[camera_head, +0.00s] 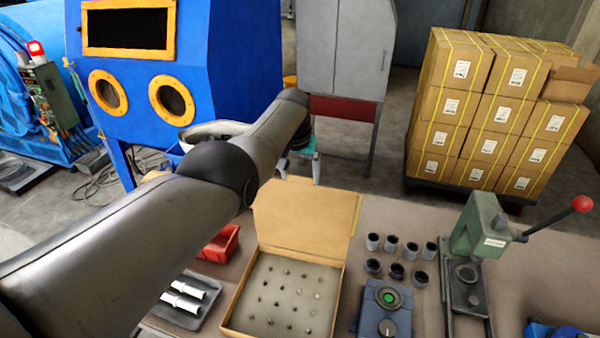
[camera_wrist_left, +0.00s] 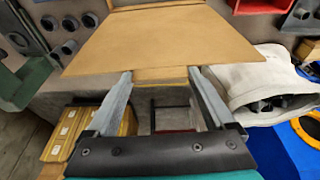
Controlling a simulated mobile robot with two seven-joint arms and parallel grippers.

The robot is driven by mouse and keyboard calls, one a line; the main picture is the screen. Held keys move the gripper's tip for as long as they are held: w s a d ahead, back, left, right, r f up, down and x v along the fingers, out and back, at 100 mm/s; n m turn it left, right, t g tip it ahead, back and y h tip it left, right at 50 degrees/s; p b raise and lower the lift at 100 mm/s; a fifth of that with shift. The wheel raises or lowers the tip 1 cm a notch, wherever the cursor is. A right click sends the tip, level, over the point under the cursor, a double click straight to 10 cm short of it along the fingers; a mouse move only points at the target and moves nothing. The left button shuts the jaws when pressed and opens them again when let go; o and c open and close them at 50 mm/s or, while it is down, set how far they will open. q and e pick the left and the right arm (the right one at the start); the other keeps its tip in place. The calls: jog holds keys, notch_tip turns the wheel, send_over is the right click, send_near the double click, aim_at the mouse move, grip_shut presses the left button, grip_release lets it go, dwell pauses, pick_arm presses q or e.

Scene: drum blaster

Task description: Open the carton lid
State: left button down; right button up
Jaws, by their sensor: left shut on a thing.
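The carton (camera_head: 230,318) lies on the table in the head view, with a pale insert of several small upright pieces showing inside. Its tan lid (camera_head: 300,215) is swung up and back from the carton's far side, leaving the inside uncovered. In the left wrist view the lid (camera_wrist_left: 160,38) spreads out beyond the fingers. My left gripper (camera_head: 305,170) is at the lid's far edge, partly hidden by my own arm. In the wrist view its two fingers (camera_wrist_left: 160,77) are on either side of a tan tab at that edge, shut on it. My right gripper is not in view.
A red bin (camera_head: 221,244) and a tray with white cylinders (camera_head: 188,296) are left of the carton. A blue device (camera_head: 385,308), several dark cups (camera_head: 397,270) and a green press (camera_head: 468,265) are to its right. A white sack (camera_wrist_left: 262,78) is close to the gripper.

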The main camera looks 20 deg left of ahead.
pick_arm(q)
jog(key=shift+w, duration=0.25)
jog(key=shift+r, duration=0.1)
grip_release()
jog(key=p+v, duration=0.4)
jog(key=v, duration=1.1)
jog(key=shift+s+r, duration=0.1)
